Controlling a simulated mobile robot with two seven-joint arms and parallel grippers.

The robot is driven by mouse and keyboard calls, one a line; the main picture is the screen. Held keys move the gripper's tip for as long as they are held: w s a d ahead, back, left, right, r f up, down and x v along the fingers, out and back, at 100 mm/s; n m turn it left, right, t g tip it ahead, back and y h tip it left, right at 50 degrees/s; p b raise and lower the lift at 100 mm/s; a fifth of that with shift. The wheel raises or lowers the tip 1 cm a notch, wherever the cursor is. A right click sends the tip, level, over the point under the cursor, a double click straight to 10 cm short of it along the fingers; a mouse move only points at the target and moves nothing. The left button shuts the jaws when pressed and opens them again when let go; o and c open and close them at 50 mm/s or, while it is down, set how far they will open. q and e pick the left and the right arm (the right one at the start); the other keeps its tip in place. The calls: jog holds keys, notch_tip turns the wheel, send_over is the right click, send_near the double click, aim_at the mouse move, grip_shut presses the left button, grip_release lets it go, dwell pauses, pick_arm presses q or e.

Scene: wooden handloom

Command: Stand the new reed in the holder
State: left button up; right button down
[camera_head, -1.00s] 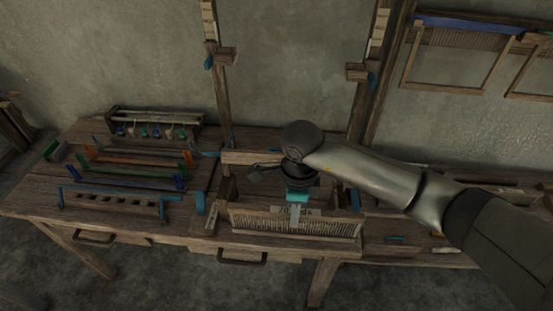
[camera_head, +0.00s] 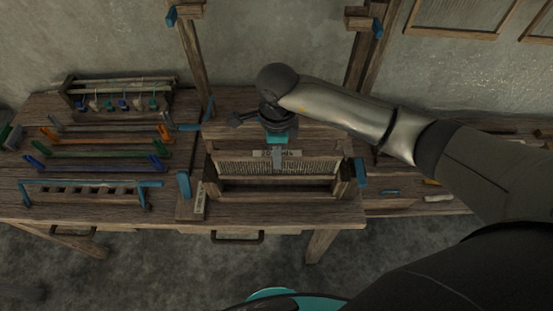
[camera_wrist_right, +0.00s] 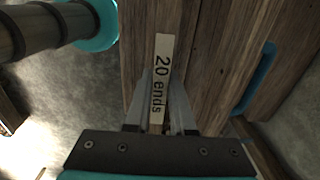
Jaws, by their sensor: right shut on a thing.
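The new reed (camera_head: 238,169) is a long, pale comb of fine upright wires with a "20 ends" label along its top bar. My right gripper (camera_head: 278,157) is shut on the middle of that bar from above. In the right wrist view the label of the reed (camera_wrist_right: 161,72) shows between the gripper's fingers (camera_wrist_right: 160,112). The reed looks upright and level, between the end posts of a wooden frame (camera_head: 275,196) that looks like the holder. I cannot tell whether its lower edge rests in the frame. My left gripper is not in view.
Blue pieces (camera_head: 184,185) flank the frame. A small labelled block (camera_head: 200,201) lies at its left front. Racks with coloured ends (camera_head: 95,155) and a stand of hanging tools (camera_head: 118,93) fill the left of the bench. Loom uprights (camera_head: 192,62) rise behind.

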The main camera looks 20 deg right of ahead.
aim_at(277, 172)
notch_tip(277, 172, down, 2)
jog(key=shift+w+f+b, duration=0.1)
jog(key=shift+w+b, duration=0.05)
jog(key=shift+b, duration=0.3)
jog(key=shift+f+b, duration=1.05)
jog(key=shift+f, duration=0.4)
jog(key=shift+f+b, duration=1.95)
jog(key=shift+f, duration=0.25)
jog(key=shift+r, duration=0.1)
jog(key=c, duration=0.7)
grip_release()
